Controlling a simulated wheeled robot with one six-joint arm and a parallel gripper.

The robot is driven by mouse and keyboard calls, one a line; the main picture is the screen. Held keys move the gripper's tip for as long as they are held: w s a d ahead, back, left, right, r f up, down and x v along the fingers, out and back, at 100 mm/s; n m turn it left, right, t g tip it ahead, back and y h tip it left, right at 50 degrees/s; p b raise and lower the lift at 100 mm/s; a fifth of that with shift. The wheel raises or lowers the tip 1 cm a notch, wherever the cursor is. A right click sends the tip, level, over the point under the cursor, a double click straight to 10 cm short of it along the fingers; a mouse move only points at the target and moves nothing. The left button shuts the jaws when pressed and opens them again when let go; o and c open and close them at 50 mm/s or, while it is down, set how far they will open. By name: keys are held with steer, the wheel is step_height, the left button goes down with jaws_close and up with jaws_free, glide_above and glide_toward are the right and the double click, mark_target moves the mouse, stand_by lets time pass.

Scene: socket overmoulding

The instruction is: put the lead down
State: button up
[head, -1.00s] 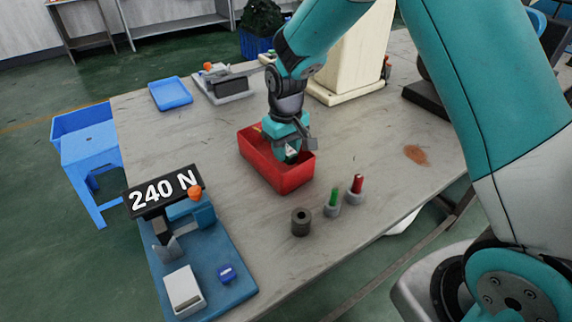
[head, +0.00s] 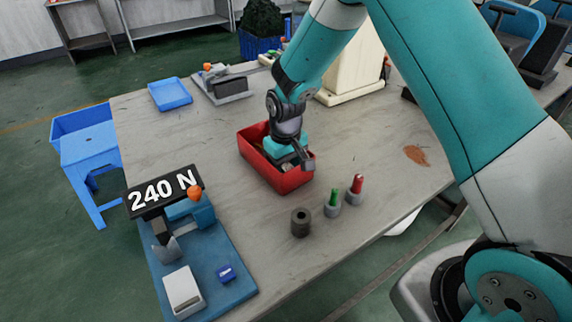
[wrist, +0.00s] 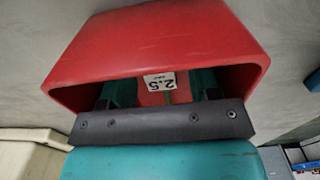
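My gripper (head: 287,160) points down into the red bin (head: 282,181) on the workbench. In the wrist view, the bin's red wall (wrist: 165,40) rises around my gripper (wrist: 165,95). The bases of its fingers stand apart. A white label (wrist: 160,81) reading 2.5, upside down, shows between them against red. The fingertips are hidden, so I cannot tell whether they grip anything. I cannot make out a lead in either view.
A grey cylinder (head: 301,223) and two grey holders with a green pin (head: 333,202) and a red pin (head: 355,188) stand in front of the bin. A blue fixture (head: 210,268) with a 240 N display (head: 163,192) is front left. A blue tray (head: 170,93) is behind.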

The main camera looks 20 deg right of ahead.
step_height(320, 180, up, 12)
steer(key=s+a+r+n+y, duration=0.1)
steer(key=s+r, duration=0.3)
steer(key=s, duration=0.5)
steer(key=s+a+r+n+y, duration=0.1)
steer(key=s+a+r, duration=0.2)
steer(key=s, duration=0.6)
steer(key=s+a+r+n+y, duration=0.1)
steer(key=s+r, duration=0.3)
steer(key=s, duration=0.5)
steer(key=shift+s+a+r+n+y, duration=0.2)
steer(key=shift+a+r+n+y, duration=0.1)
steer(key=shift+a+n+y, duration=0.25)
steer(key=shift+d, duration=0.15)
step_height(320, 180, up, 6)
steer(key=p, duration=0.5)
steer(key=shift+f+p, duration=0.15)
steer(key=shift+p, duration=0.25)
